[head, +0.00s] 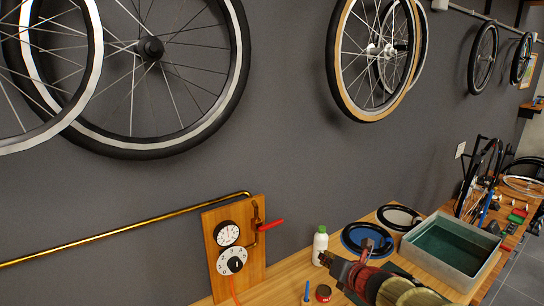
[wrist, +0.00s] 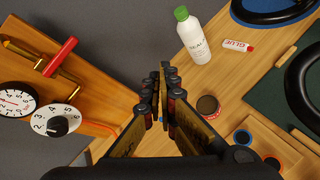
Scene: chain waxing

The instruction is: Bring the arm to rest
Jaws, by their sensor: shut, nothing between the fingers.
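My gripper (head: 324,258) is low in the head view, over the workbench, with my arm reaching back toward the bottom right. In the wrist view my gripper (wrist: 164,96) has its two dark fingers close together, with nothing between them. The fingertips are in the air beside a wooden panel and a white bottle and touch neither in the picture. The arm hides part of the bench in the head view.
A wooden panel (head: 258,278) with a gauge, a dial and a red lever (head: 270,225) stands by the wall at left.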

